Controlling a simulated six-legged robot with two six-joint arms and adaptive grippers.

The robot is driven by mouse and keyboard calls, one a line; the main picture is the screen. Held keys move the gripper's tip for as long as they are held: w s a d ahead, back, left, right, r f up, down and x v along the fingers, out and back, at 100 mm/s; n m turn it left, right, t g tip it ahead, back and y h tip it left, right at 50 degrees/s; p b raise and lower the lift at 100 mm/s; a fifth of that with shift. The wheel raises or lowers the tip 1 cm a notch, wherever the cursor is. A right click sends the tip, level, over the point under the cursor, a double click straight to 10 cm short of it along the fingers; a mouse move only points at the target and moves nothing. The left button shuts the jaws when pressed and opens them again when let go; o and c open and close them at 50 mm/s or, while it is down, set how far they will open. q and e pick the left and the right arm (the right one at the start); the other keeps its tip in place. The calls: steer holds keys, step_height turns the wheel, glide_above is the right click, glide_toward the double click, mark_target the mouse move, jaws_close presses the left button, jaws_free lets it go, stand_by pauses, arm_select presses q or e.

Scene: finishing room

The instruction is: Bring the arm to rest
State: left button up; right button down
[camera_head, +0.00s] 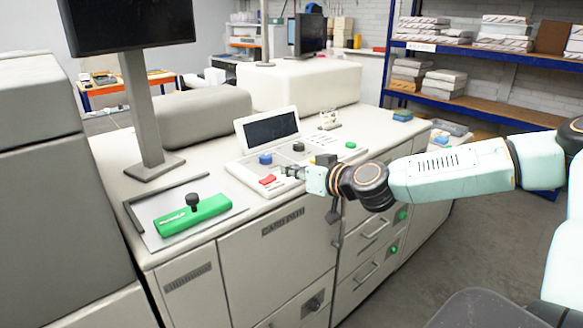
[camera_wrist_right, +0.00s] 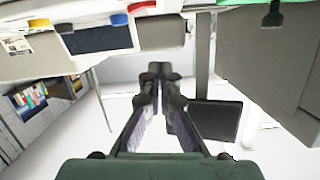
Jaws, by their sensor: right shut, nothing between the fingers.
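My right arm (camera_head: 450,172) comes in from the right in the head view, stretched across toward the white machine. Its right gripper (camera_head: 284,172) is over the control panel (camera_head: 252,176), close to the red button (camera_head: 267,180) and blue button (camera_head: 265,159). I cannot tell whether it touches the panel. In the right wrist view the fingers of this gripper (camera_wrist_right: 160,75) are together, with nothing seen between them. My left gripper is not in view.
A green block with a black knob (camera_head: 194,213) lies on the left of the machine top. A monitor on a post (camera_head: 147,110) stands behind it. Blue shelves with stacked paper (camera_head: 482,75) stand at the back right. Grey floor (camera_head: 455,245) is open right of the machine.

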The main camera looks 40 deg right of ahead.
steer(key=shift+w+f, duration=0.1)
stand_by(0.3)
steer(key=s+a+f+m+g+b, duration=0.25)
steer(key=s+a+f, duration=0.2)
steer(key=f, duration=0.45)
steer(key=s+a+f+m+g+b, duration=0.1)
steer(key=s+a+f+g+b, duration=0.3)
steer(key=f, duration=0.5)
steer(key=s+a+f+m+g+b, duration=0.2)
steer(key=s+a+f, duration=0.25)
steer(key=f, duration=0.45)
steer(key=s+a+f+n+g+b, duration=0.2)
steer(key=s+f+g+b, duration=0.1)
steer(key=s+f, duration=0.7)
steer(key=s+a+f+n+g+h+b, duration=0.1)
steer(key=s+f+b, duration=0.4)
steer(key=s+f, duration=0.6)
steer(key=s+a+n+g, duration=0.1)
steer(key=s+n+g, duration=0.1)
steer(key=s, duration=0.2)
steer(key=shift+a+f+g+h, duration=0.15)
steer(key=shift+a+g+h, duration=0.15)
steer(key=shift+g, duration=0.05)
